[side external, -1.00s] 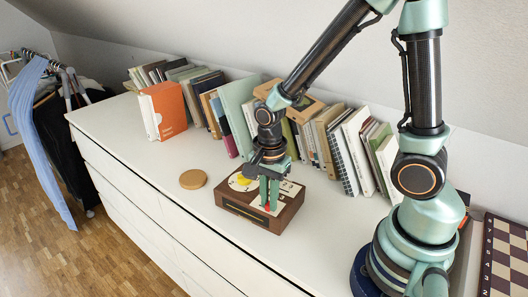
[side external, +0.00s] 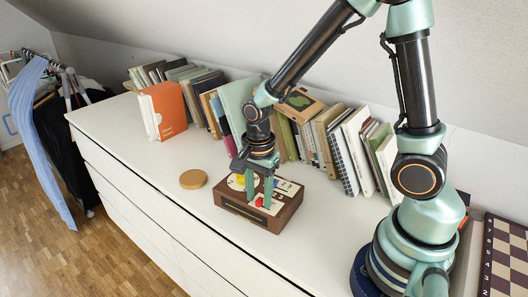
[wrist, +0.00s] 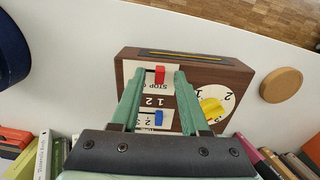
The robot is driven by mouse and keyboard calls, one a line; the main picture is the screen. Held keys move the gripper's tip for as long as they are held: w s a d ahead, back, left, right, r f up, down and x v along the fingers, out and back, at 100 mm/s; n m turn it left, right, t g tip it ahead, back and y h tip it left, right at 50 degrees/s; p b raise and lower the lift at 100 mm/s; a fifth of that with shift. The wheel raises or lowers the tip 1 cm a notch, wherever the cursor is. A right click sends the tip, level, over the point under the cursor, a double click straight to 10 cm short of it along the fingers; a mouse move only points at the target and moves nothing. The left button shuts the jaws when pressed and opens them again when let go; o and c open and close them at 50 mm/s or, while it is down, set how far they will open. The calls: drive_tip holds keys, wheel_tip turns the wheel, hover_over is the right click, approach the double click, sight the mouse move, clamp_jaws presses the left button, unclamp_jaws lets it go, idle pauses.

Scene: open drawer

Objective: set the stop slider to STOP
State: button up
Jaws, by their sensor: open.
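A brown wooden box (side external: 228,214) with a pale top panel stands on the white dresser. Its red slider knob (wrist: 160,75) sits beside upside-down lettering reading STOP in the wrist view; it also shows in the side view (side external: 260,202). I cannot tell exactly where it stands along its slot, as the fingers cover parts of the panel. My gripper (side external: 259,205) is upright over the box, its green fingers apart. In the wrist view the fingertips (wrist: 165,72) lie either side of the red knob, with gaps. Contact cannot be told.
The box also has a blue slider (wrist: 158,117) and a yellow knob (wrist: 212,107) on a numbered dial, close to the fingers. A round tan disc (side external: 193,179) lies left of the box. Books (side external: 345,145) line the back. The dresser top in front is clear.

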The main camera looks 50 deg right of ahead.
sight(261, 199)
wheel_tip(261, 199, up, 12)
idle(0.5)
drive_tip(key=shift+r, duration=0.1)
drive_tip(key=s+d+r+n+t, duration=0.2)
drive_tip(key=s+r+n+t, duration=0.2)
drive_tip(key=n, duration=1.2)
drive_tip(key=shift+s+d+r+n+t, duration=0.2)
drive_tip(key=shift+d+r+n+t, duration=0.15)
drive_tip(key=shift+r+t, duration=0.55)
idle(0.5)
